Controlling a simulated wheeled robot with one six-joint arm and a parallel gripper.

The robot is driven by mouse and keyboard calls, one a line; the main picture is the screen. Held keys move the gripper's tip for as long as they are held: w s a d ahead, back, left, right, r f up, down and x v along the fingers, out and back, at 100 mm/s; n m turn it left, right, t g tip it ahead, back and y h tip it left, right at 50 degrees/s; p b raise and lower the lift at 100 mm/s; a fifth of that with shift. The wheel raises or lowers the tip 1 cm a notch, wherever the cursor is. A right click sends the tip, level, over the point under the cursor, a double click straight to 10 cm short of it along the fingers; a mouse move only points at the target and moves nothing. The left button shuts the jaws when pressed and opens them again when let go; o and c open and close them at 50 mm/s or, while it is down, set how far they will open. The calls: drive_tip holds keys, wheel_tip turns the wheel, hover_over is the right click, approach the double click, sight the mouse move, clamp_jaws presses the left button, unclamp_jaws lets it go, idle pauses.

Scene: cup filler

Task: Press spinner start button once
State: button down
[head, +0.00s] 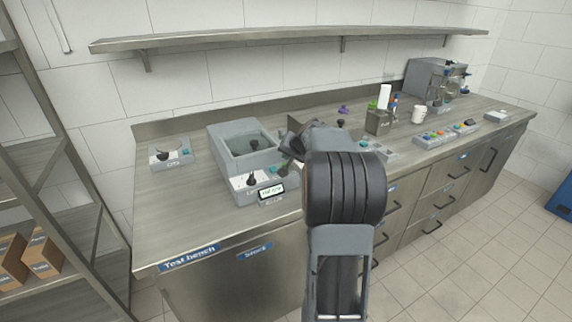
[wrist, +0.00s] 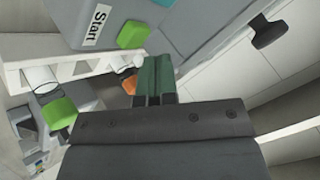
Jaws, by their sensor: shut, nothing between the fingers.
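The grey box-shaped device with an open basin (head: 228,147) stands on the bench left of my arm; I take it to be the spinner. Its front panel carries a black knob (head: 252,180) and a small lit display (head: 271,191). In the wrist view a label reading "Start" (wrist: 98,25) sits beside a bright green button (wrist: 133,33) on a grey surface. My gripper (wrist: 153,62) is shut and empty, its dark green fingertips just below that button in the picture. Contact cannot be told. In the head view my gripper (head: 286,168) is over the device's right front corner, partly hidden by my arm.
A smaller device with a black knob (head: 171,155) stands at the bench's left end. A shelf (head: 290,38) runs along the wall above. A white mug (head: 418,115) and further devices stand to the right. Bare bench (head: 180,210) lies at front left.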

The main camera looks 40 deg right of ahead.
drive_tip(key=shift+r+p, duration=1.8)
drive_tip(key=shift+r, duration=0.75)
